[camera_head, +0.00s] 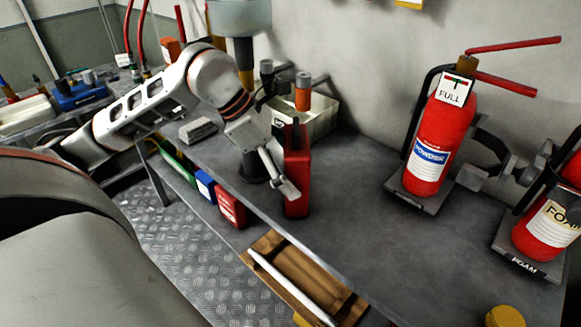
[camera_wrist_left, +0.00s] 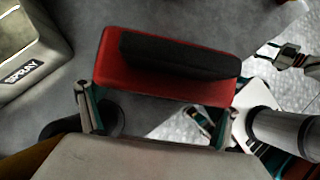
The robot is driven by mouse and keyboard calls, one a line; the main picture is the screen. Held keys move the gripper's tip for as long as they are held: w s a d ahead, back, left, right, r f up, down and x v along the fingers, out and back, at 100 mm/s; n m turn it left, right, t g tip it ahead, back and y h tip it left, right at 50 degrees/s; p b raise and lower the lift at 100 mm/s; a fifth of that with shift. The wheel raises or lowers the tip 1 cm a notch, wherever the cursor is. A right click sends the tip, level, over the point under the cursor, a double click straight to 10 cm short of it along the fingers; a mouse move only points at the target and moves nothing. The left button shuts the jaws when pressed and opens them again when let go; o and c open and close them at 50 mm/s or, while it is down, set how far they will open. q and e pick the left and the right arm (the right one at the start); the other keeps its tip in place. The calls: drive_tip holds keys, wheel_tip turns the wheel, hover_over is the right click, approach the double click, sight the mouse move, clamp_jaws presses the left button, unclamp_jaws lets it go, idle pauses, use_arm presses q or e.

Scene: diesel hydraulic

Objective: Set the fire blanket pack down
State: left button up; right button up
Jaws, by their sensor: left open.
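The fire blanket pack (camera_head: 297,172) is a red upright box with a black top part, standing on the grey bench close to its front edge. My left gripper (camera_head: 283,183) is at its left side in the head view. In the left wrist view the pack (camera_wrist_left: 168,82) lies just ahead of the open fingers (camera_wrist_left: 155,118), spanning about the gap between them. I cannot tell whether the fingers touch it. A dark jointed part (camera_wrist_left: 290,56) at the right edge of the wrist view looks like my right gripper, too small to read.
A pale bin (camera_head: 318,125) marked SPRAY (camera_wrist_left: 22,72) stands behind the pack. Two red extinguishers (camera_head: 440,140) (camera_head: 550,228) stand on the right. A black round object (camera_head: 250,166) is close beside the gripper. The bench between pack and extinguishers is clear.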

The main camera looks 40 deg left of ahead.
use_arm(q)
drive_tip(key=v, duration=0.7)
drive_tip(key=shift+r+p, duration=0.3)
drive_tip(key=shift+p, duration=0.05)
drive_tip(key=shift+s, duration=0.15)
